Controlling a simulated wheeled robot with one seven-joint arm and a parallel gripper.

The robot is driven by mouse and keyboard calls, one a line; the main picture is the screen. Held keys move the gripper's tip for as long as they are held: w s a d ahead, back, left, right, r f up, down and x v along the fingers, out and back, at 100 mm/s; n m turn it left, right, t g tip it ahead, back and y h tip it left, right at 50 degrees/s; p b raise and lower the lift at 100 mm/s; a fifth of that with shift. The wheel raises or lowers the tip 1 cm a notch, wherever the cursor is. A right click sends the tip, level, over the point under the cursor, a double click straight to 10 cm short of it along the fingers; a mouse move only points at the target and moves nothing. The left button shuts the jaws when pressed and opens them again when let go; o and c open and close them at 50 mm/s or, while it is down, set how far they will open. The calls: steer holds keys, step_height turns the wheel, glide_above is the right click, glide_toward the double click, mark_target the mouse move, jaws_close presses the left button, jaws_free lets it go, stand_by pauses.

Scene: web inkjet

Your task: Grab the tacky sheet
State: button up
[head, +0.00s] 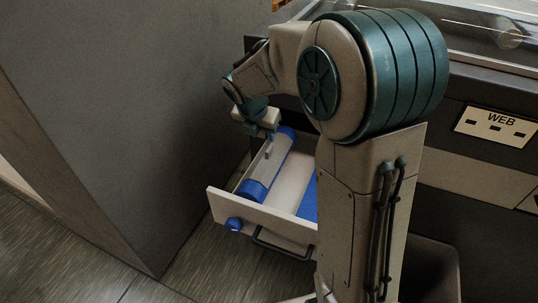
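An open drawer (258,213) holds a pale roller (265,168) with blue ends along its left side. A flat blue piece (308,203) lies to the right of it, beside a pale surface; it may be the tacky sheet, but I cannot tell for sure. My arm hides part of this blue piece. My gripper (266,137) points down over the back part of the drawer, close above the roller's far end. I cannot tell whether it touches anything or how far its fingers are apart.
A grey panel (130,110) stands close on the left. The machine with the WEB label (497,124) is on the right. A dark bin (432,270) stands below it.

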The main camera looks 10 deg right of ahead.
mark_target(268, 149)
steer(key=x, duration=0.4)
steer(key=shift+f, duration=0.15)
steer(key=x, duration=0.5)
steer(key=shift+s+d+f, duration=0.1)
steer(key=shift+s+d, duration=0.05)
steer(key=shift+s, duration=0.1)
steer(key=shift+s, duration=0.1)
jaws_close()
